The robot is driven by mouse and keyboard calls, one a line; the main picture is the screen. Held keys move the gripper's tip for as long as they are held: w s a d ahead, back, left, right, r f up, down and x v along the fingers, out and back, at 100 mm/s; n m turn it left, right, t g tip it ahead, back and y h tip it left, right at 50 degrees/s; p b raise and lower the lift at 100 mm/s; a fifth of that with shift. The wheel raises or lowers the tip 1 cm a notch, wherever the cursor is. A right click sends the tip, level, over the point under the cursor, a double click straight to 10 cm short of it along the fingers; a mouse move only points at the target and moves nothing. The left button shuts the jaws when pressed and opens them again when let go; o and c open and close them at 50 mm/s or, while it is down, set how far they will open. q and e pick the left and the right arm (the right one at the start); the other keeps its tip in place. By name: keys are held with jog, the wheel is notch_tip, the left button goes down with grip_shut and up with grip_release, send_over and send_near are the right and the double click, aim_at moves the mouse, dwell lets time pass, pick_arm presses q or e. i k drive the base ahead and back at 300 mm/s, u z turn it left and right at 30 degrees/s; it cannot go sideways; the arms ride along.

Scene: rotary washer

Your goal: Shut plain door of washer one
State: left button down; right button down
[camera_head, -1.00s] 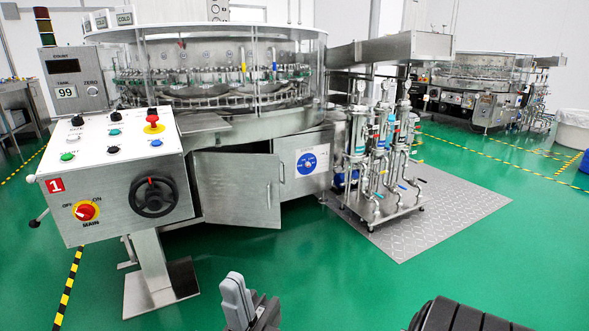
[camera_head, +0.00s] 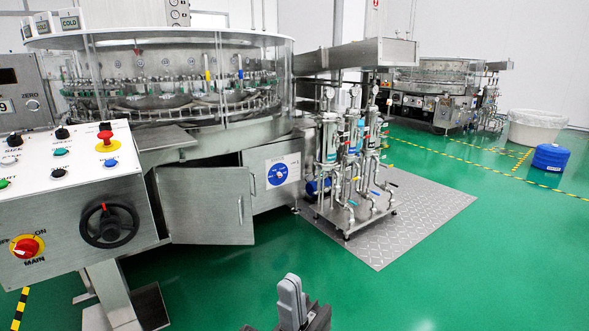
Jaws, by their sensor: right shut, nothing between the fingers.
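Washer one (camera_head: 160,90) is the large round machine with a clear guard at the left. Its plain door (camera_head: 200,205) is a bare steel panel low on the front, with a small upright handle (camera_head: 240,210) near its right edge. The door stands ajar, swung outward, and a dark gap shows above it. My right gripper (camera_head: 291,300) is at the bottom centre, shut and empty, in front of the door, to its right and apart from it. My left gripper is not in view.
A control panel (camera_head: 60,190) with a black handwheel (camera_head: 109,225) juts out left of the door. A panel with a blue round sticker (camera_head: 277,174) is right of it. A filter cart (camera_head: 350,170) stands on a metal floor plate (camera_head: 420,215). Green floor in front is clear.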

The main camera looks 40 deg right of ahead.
aim_at(204, 205)
jog(key=z, duration=1.15)
jog(key=i, duration=1.35)
jog(key=z, duration=0.75)
